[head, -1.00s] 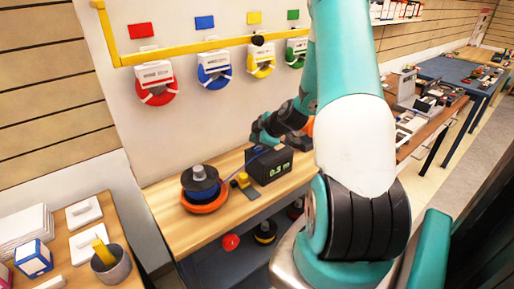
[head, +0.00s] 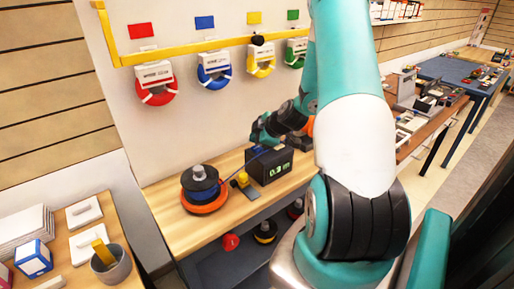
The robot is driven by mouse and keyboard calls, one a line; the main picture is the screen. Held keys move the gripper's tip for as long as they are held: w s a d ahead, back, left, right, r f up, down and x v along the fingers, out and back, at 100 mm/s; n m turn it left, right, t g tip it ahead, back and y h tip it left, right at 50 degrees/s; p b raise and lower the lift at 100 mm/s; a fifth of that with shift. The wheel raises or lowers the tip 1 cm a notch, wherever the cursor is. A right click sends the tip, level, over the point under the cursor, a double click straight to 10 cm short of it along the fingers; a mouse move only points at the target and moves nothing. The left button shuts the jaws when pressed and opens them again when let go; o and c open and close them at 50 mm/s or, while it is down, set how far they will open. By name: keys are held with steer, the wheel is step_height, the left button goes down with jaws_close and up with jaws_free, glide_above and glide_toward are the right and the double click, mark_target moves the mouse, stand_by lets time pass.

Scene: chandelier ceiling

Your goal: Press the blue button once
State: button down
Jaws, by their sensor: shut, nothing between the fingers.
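A spool stack (head: 201,186) with an orange base and a small yellow block (head: 241,180) stand left of the box on the bench (head: 160,201). Colored reels hang on the wall behind, including a blue one (head: 214,72). The bench's front left is clear.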

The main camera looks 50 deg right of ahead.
steer(key=shift+f, duration=0.2)
steer(key=shift+f+b, duration=0.25)
steer(key=shift+b, duration=0.5)
steer(key=shift+f, duration=0.2)
steer(key=shift+s+a+f+b, duration=0.1)
steer(key=shift+s+f+b, duration=0.15)
steer(key=shift+f+b, duration=0.65)
stand_by(0.9)
steer(key=shift+r, duration=0.3)
steer(key=shift+d+r, duration=0.2)
steer(key=shift+r, duration=0.25)
steer(key=shift+d+r, duration=0.2)
steer(key=shift+r, duration=0.25)
steer(key=shift+p, duration=0.3)
steer(key=shift+r, duration=0.15)
